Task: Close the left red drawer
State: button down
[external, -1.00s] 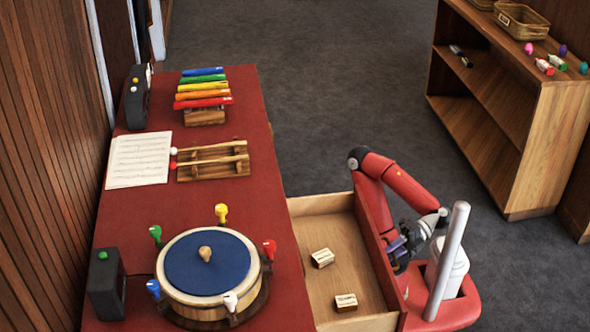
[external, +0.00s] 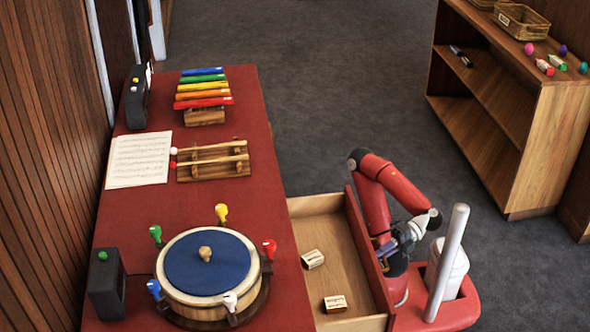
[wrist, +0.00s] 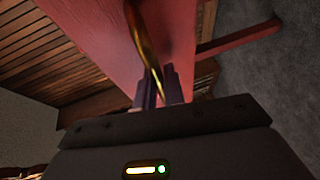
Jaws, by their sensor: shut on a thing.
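The red drawer (external: 368,245) sticks out from the right side of the red table (external: 120,235). It is partly open, and its wooden inside shows. Two small wooden blocks lie in it, one farther back (external: 313,259) and one nearer the front (external: 335,304). My gripper (external: 385,248) is at the outer face of the drawer front. In the wrist view my gripper's fingers (wrist: 160,88) are shut around a brass-coloured handle (wrist: 143,42) on the red drawer front (wrist: 95,35). The fingertips are partly hidden behind the handle.
A drum (external: 210,275) with coloured pegs, a sheet of music (external: 139,160) and a xylophone (external: 204,88) stand on the table. A wooden shelf (external: 485,120) is at the back right. Grey floor (external: 330,120) lies clear behind my arm.

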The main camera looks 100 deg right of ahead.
jog(key=w, duration=2.4)
jog(key=shift+w+f+b, duration=0.1)
jog(key=shift+w+b, duration=0.2)
jog(key=shift+w, duration=0.3)
jog(key=c, duration=1.6)
grip_release()
jog(key=shift+w, duration=0.1)
jog(key=shift+o, duration=0.5)
